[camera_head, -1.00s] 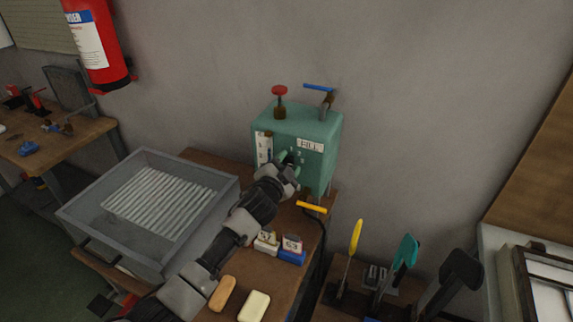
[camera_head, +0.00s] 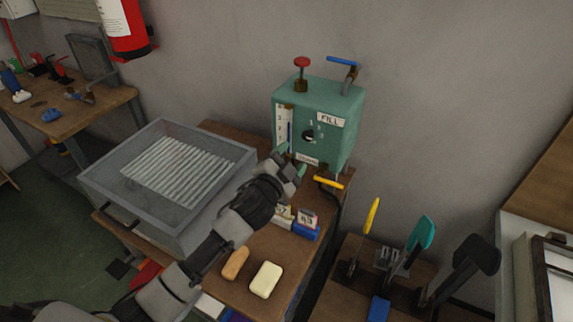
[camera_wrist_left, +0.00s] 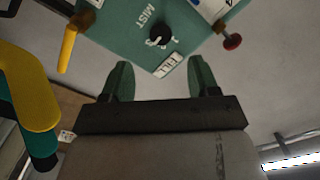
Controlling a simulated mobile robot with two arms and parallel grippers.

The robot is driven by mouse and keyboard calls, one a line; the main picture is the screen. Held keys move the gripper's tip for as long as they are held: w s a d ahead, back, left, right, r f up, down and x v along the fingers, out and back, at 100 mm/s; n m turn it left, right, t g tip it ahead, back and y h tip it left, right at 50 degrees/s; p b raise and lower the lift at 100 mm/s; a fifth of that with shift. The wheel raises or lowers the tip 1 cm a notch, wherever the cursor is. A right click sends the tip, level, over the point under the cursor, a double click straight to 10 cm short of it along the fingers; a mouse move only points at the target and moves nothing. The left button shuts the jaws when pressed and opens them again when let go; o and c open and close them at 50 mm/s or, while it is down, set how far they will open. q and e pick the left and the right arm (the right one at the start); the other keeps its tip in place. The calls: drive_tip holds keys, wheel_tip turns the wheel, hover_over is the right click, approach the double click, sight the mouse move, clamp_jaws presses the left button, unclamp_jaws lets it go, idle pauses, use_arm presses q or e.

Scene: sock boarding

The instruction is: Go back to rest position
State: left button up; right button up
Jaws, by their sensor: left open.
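My left gripper (camera_head: 290,160) reaches in from the lower left in the head view, just in front of the green box (camera_head: 333,97). In the left wrist view its two green-tipped fingers (camera_wrist_left: 160,80) stand apart with nothing between them. The box has a black dial (camera_head: 308,135) and a FILL label (camera_head: 331,119). In the left wrist view the dial (camera_wrist_left: 160,34) lies beyond the fingertips, apart from them, with MIST lettering beside it. My right gripper is not in view.
A grey metal tray (camera_head: 109,195) with a ribbed insert stands left of my arm. An orange bar (camera_head: 235,262) and a cream bar (camera_head: 266,280) lie on the bench near my forearm. Upright handled tools (camera_head: 420,233) stand at the right. A yellow lever (camera_head: 328,182) sticks out below the box.

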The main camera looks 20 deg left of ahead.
use_arm(q)
drive_tip(key=shift+s+a, duration=0.2)
drive_tip(key=shift+s, duration=0.65)
drive_tip(key=s+a+f+n+g+y, duration=0.2)
drive_tip(key=s+f+n+g, duration=0.1)
drive_tip(key=s+f, duration=0.3)
drive_tip(key=s+a+f+n+g+y, duration=0.1)
drive_tip(key=s+f+n+g+y, duration=0.2)
drive_tip(key=s, duration=0.5)
drive_tip(key=s+a+f+n+g+h, duration=0.15)
drive_tip(key=s+g, duration=0.25)
drive_tip(key=s, duration=0.5)
drive_tip(key=s+f+n+g, duration=0.2)
drive_tip(key=s+g, duration=0.2)
drive_tip(key=s, duration=0.6)
wheel_tip(320, 180, down, 26)
drive_tip(key=s+g, duration=0.1)
drive_tip(key=s+a+f+g, duration=0.1)
drive_tip(key=s+a+f, duration=0.2)
drive_tip(key=s+f, duration=1.3)
drive_tip(key=shift+s+g, duration=0.2)
drive_tip(key=shift+g, duration=0.1)
